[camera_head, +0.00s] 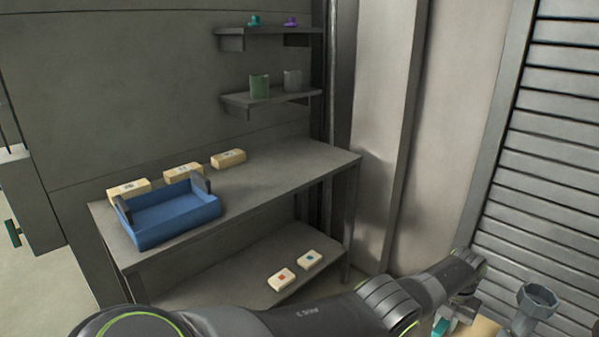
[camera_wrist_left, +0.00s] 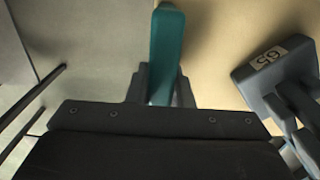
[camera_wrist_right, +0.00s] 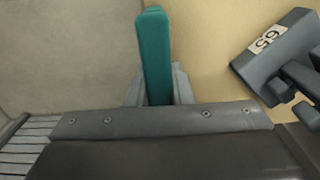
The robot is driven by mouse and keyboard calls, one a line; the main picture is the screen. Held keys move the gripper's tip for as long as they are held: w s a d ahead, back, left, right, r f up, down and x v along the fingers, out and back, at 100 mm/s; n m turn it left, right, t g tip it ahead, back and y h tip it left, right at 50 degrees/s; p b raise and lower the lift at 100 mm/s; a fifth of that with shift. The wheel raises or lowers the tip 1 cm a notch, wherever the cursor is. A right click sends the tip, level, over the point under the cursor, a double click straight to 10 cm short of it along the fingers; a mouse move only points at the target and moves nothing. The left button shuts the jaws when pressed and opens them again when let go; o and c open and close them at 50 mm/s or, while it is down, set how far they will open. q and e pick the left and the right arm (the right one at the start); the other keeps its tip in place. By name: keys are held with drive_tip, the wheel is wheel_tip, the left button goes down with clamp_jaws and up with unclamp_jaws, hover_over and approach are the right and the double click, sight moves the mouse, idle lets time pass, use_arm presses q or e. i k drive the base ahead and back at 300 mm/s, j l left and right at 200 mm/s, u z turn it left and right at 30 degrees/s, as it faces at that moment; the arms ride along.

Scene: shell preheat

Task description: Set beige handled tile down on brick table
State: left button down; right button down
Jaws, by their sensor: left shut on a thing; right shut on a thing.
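The beige handled tile (camera_head: 485,328) shows partly at the bottom right of the head view, cut off by the frame edge. Its beige face fills much of the left wrist view (camera_wrist_left: 215,30) and the right wrist view (camera_wrist_right: 205,40). My left gripper (camera_head: 443,322) is shut on a teal handle (camera_wrist_left: 166,50) of the tile. My right gripper (camera_wrist_right: 155,95) is shut on a teal handle (camera_wrist_right: 154,50) too. A grey table (camera_head: 285,175) with beige bricks on it stands ahead, apart from the tile.
A blue tray (camera_head: 170,232) sits at the table's left, near several beige bricks (camera_head: 228,158). Marked blocks (camera_head: 281,280) lie on the lower shelf. Wall shelves (camera_head: 270,98) hold cups. The table's right half is bare. A slatted shutter (camera_head: 545,140) stands at right.

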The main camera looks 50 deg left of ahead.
sight(265, 180)
drive_tip(key=i, duration=1.55)
drive_tip(key=i+u, duration=0.2)
drive_tip(key=i, duration=0.15)
drive_tip(key=i+l+u, duration=0.25)
drive_tip(key=i, duration=0.15)
drive_tip(key=u, duration=0.4)
drive_tip(key=i+u, duration=0.15)
drive_tip(key=u, duration=0.3)
drive_tip(key=l+u, duration=0.1)
drive_tip(key=u, duration=0.3)
drive_tip(key=i+u, duration=0.1)
drive_tip(key=u, duration=0.35)
drive_tip(key=l+u, duration=0.15)
drive_tip(key=u, duration=0.25)
drive_tip(key=i+l+u, duration=0.1)
drive_tip(key=u, duration=0.3)
